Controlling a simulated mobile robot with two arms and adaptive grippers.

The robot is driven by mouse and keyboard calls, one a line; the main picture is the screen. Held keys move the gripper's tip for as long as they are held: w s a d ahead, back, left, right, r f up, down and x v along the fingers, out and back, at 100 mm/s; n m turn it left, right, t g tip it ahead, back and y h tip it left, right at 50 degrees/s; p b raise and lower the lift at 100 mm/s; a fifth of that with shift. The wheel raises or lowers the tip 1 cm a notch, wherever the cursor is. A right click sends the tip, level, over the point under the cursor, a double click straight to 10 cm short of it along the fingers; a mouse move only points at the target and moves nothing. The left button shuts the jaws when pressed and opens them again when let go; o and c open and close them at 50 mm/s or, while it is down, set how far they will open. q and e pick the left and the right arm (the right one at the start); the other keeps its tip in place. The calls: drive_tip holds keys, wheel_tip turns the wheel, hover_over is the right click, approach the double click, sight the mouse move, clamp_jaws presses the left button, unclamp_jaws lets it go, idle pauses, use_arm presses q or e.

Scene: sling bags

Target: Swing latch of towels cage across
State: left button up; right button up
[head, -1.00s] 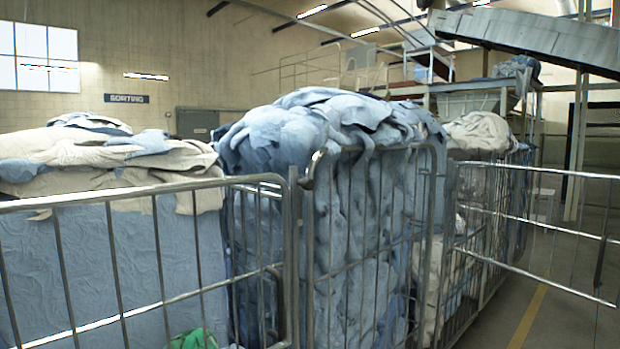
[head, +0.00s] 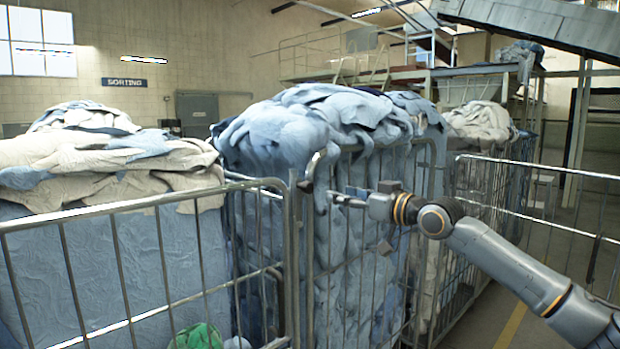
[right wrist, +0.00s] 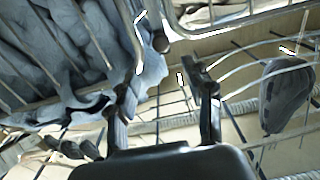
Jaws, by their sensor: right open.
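The towels cage (head: 432,160) is a metal wire cage heaped with blue towels (head: 290,125), in the middle of the head view. A small dark fitting (head: 306,186), which looks like the latch, sits at its near left corner post; I cannot make out how it is set. My right gripper (head: 340,198) is open and empty in front of the cage, just right of that corner, pointing left. In the right wrist view the open fingers (right wrist: 162,88) have cage bars and blue cloth beyond them, with a dark rounded bar end (right wrist: 160,42) past the fingertips. My left gripper is not in view.
Another cage (head: 160,202) with pale and blue towels stands at left, its rail close to the corner post. A wire panel (head: 540,171) stands at right behind my right arm. Open floor with a yellow line (head: 510,328) shows at lower right.

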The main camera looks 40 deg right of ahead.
sight(311, 186)
drive_tip(key=w+p, duration=0.2)
drive_tip(key=w, duration=0.1)
drive_tip(key=w+a+p, duration=0.1)
drive_tip(key=w+p, duration=0.1)
drive_tip(key=w, duration=0.2)
drive_tip(key=w+p, duration=0.2)
drive_tip(key=w, duration=0.1)
drive_tip(key=shift+w+a+r, duration=0.2)
drive_tip(key=shift+a, duration=0.1)
drive_tip(key=shift+w+a+f, duration=0.1)
drive_tip(key=shift+w+f, duration=0.05)
drive_tip(key=shift+w, duration=0.45)
drive_tip(key=shift+c, duration=0.2)
clamp_jaws()
